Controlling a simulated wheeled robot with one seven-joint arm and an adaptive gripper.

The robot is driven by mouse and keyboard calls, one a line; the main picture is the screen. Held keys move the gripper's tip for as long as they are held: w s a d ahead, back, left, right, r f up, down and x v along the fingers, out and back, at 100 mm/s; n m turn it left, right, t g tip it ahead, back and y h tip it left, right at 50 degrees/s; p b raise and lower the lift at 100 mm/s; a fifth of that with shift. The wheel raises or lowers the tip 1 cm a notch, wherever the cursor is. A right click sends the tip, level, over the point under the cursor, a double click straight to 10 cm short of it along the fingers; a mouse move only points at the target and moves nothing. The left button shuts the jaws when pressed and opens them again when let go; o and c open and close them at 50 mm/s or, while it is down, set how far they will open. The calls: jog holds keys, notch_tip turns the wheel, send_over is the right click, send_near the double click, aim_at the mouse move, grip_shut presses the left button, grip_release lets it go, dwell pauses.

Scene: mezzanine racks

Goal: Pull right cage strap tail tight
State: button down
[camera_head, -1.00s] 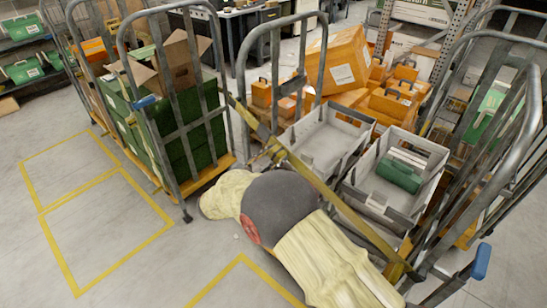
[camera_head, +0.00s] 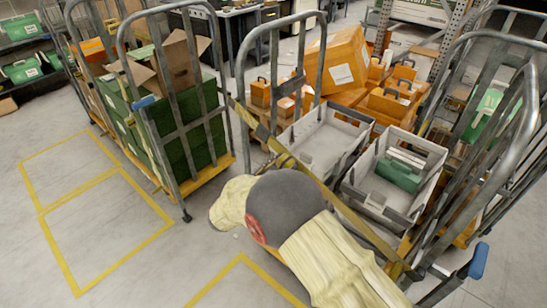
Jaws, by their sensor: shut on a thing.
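The right cage (camera_head: 241,72) is a grey tubular roll cage holding grey bins and orange cases. A yellow strap (camera_head: 352,217) runs slantwise across its open front, from the left frame down to the lower right frame. Dark fittings show at its lower right end (camera_head: 403,270). My cream and grey arm reaches in from the bottom and covers part of the cage front and floor. My gripper is hidden behind the arm, so its hold on the strap tail cannot be seen. I cannot make out the strap tail separately.
A left cage (camera_head: 172,75) with green crates (camera_head: 200,135) and an open carton (camera_head: 178,62) stands close by. A blue-tipped lever (camera_head: 479,261) sticks out at the lower right. Yellow-marked floor (camera_head: 105,225) at the left is clear.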

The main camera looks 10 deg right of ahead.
jog(key=shift+s+d+f, duration=0.4)
jog(key=shift+s+d, duration=0.05)
jog(key=shift+s, duration=0.15)
jog(key=shift+s+d+f, duration=0.35)
jog(key=shift+s+d, duration=0.1)
jog(key=shift+s, duration=0.15)
jog(key=c, duration=1.2)
grip_release()
jog(key=shift+o, duration=0.2)
jog(key=shift+r, duration=0.1)
jog(key=shift+a, duration=0.15)
jog(key=v, duration=1.1)
jog(key=shift+s+a, duration=0.25)
jog(key=shift+a, duration=0.05)
